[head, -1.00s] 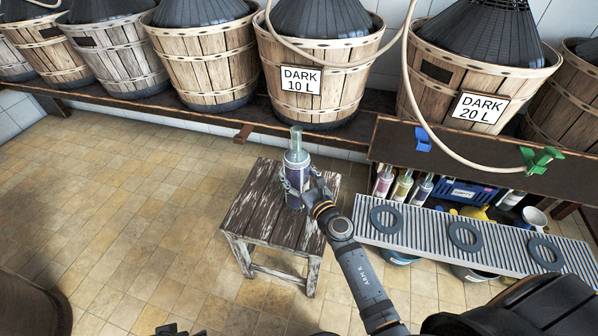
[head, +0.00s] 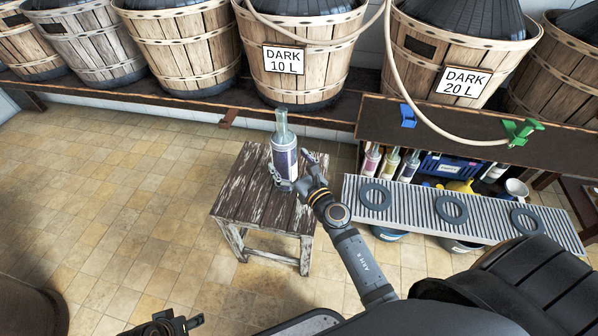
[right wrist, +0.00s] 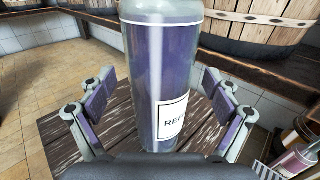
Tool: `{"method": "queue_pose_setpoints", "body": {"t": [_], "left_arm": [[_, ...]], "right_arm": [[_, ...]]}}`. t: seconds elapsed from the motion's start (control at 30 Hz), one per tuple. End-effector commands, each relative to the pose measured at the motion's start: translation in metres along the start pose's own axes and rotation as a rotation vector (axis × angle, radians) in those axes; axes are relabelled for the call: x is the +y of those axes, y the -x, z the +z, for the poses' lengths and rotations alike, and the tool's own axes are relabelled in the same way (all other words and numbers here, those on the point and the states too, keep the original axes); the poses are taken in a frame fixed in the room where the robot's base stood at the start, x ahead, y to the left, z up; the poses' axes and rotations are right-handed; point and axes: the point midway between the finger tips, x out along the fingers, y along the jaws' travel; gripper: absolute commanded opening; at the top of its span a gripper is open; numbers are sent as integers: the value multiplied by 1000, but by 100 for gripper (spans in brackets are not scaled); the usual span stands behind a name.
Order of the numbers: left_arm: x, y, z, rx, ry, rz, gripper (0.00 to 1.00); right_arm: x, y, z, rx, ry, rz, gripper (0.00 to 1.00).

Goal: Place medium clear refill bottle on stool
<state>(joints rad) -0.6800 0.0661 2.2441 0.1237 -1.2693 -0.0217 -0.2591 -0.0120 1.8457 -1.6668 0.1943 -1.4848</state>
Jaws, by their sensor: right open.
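My right gripper (head: 292,172) is open around the bottle's lower part. In the right wrist view its two padded fingers (right wrist: 158,100) stand either side of the bottle, with gaps visible. My left gripper (head: 165,326) shows only partly at the bottom edge; its jaw state is unclear.
Demijohn baskets marked DARK 10 L (head: 300,82) and DARK 20 L (head: 440,75) stand on the shelf behind. A ridged grey rack (head: 410,205) with ring mats is right of the stool. More bottles stand beneath the shelf. The tiled floor at left is clear.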

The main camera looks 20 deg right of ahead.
Motion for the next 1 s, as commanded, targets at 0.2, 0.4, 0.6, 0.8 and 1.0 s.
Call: {"method": "queue_pose_setpoints", "body": {"t": [0.2, 0.4, 0.6, 0.8, 1.0], "left_arm": [[4, -17, 7, 52, 8, 19, 47], [7, -29, 6, 119, 15, 34, 47], [8, -29, 4, 138, 17, 38, 47], [8, -29, 4, 138, 17, 37, 47], [8, -29, 4, 137, 17, 37, 47]], "right_arm": [[0, 56, -5, 3, 2, 1, 90], [0, 86, -4, 1, 2, 1, 90], [0, 93, 0, -1, -5, -1, 90], [-44, 108, -12, -22, -604, -230, 90], [-75, 177, -116, -68, -1904, -851, 90]]}}
